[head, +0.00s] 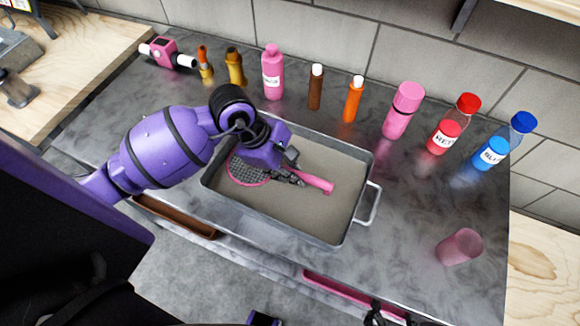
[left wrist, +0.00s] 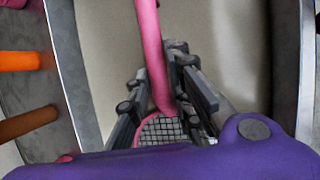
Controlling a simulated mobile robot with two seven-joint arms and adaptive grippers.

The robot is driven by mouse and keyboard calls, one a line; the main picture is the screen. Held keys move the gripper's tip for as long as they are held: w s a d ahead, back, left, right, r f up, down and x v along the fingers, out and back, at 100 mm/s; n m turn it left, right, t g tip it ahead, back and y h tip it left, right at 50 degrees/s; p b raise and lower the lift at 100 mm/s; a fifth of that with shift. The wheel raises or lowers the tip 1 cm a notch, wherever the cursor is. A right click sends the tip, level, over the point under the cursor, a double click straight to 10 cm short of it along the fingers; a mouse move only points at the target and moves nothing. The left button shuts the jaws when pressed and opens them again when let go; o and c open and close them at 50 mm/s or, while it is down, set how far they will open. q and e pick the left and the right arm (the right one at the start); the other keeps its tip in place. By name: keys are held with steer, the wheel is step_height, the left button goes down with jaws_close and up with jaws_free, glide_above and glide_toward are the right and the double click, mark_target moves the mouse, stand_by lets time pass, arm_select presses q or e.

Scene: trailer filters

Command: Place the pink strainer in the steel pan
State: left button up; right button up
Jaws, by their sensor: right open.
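The pink strainer (head: 316,182) has a dark mesh bowl and a pink handle. It is over the left part of the steel pan (head: 361,204), within its walls; I cannot tell whether it rests on the bottom. My left gripper (head: 292,178) reaches down into the pan, its fingers closed on the strainer's handle near the bowl. In the left wrist view the handle (left wrist: 152,45) runs between the two fingers, with part of the mesh (left wrist: 162,130) below. My arm hides part of the bowl. My right gripper (head: 390,314) is open at the bottom edge, partly cut off.
Behind the pan stand a pink bottle (head: 272,72), brown (head: 315,88) and orange (head: 353,100) bottles, and a pink flask (head: 402,112). Red (head: 452,125) and blue (head: 502,142) bottles stand right. A pink cup (head: 460,247) is at front right. The counter right of the pan is mostly clear.

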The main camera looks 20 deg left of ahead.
mark_target(270, 178)
arm_select(q)
steer(key=shift+o, duration=1.4)
steer(key=shift+r, duration=0.2)
steer(key=shift+a+r, duration=0.1)
steer(key=shift+r, duration=0.2)
steer(key=v, duration=1.1)
steer(key=shift+r, duration=0.15)
